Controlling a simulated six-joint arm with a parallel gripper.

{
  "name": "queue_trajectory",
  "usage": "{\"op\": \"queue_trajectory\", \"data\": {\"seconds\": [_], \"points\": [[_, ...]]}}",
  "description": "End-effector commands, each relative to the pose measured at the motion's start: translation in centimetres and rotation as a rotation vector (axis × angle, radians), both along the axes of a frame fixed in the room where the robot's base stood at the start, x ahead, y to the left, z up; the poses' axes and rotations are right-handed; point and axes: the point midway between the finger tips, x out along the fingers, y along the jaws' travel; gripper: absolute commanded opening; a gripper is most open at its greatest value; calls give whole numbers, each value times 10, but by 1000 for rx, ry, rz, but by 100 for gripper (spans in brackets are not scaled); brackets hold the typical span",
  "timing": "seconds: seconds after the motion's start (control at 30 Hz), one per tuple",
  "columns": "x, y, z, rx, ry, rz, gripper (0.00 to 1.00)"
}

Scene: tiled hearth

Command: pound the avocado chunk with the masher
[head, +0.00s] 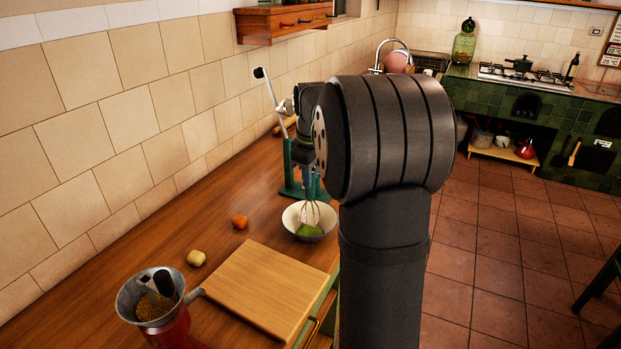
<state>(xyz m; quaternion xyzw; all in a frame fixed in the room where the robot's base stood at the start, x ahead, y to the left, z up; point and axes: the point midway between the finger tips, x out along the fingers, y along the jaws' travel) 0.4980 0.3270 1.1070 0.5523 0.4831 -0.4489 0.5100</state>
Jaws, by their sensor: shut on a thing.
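My gripper (308,186) points down over the white bowl (287,222) and is shut on the masher (310,213). The masher's pale lower part reaches down into the bowl. The green avocado chunk (309,230) lies in the bowl, right below the masher. I cannot tell whether the masher touches it. My arm hides the bowl's surroundings on the right.
A wooden cutting board (262,290) lies in front of the bowl. A grinder (152,304) with brown grounds stands at the front left. An orange fruit (240,221) and a yellowish one (196,258) lie left of the bowl. A green stand (292,186) is behind it.

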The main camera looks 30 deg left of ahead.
Motion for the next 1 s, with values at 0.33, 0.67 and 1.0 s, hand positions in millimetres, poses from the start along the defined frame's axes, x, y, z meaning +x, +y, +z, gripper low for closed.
{"op": "queue_trajectory", "data": {"seconds": [0.33,0.67,1.0], "points": [[0,0,2,0,0,0,0],[0,0,15,1,-2,0,0],[0,0,42,1,-1,0,0]]}}
